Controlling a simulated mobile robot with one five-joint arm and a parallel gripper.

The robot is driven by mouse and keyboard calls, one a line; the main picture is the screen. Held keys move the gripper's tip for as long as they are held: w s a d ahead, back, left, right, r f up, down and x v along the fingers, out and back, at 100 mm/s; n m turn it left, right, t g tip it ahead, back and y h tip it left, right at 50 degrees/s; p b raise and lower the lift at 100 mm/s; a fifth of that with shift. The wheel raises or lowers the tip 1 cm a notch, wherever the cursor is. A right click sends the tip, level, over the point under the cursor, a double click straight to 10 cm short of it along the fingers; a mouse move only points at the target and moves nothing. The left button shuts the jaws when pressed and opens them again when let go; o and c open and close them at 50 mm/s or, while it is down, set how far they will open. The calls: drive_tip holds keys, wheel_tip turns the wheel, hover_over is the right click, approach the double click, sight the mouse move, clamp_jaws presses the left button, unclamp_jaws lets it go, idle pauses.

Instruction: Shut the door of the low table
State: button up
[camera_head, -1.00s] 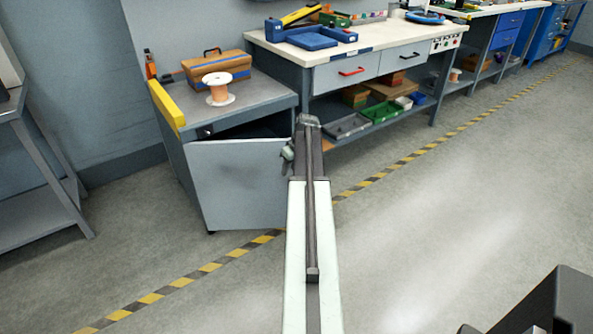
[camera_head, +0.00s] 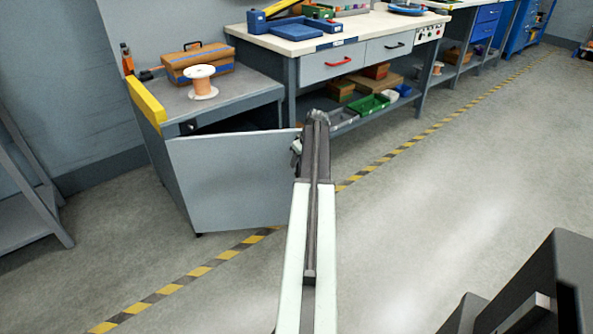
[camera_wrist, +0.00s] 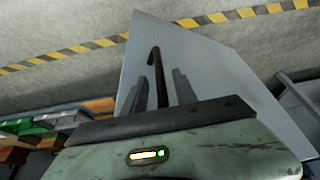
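The low table is a grey cabinet (camera_head: 232,92) with a yellow strip on its left edge, at the left of the head view. Its grey door (camera_head: 228,178) stands ajar, with a dark gap under the tabletop. In the wrist view the door (camera_wrist: 215,75) fills the middle, with a black bar handle (camera_wrist: 154,60) on it. My gripper (camera_head: 298,148) is by the door's right edge in the head view. In the wrist view my gripper (camera_wrist: 162,88) has its two fingers apart, with the handle in line between them. Whether they touch it is unclear.
A wire spool (camera_head: 201,82) and a brown case (camera_head: 196,65) stand on the low table. A workbench (camera_head: 300,42) with drawers and bins adjoins it on the right. A grey rack (camera_head: 25,190) stands at far left.

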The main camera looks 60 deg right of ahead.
drive_tip(key=shift+x, duration=0.9)
drive_tip(key=shift+s+r, duration=0.1)
clamp_jaws()
idle(0.6)
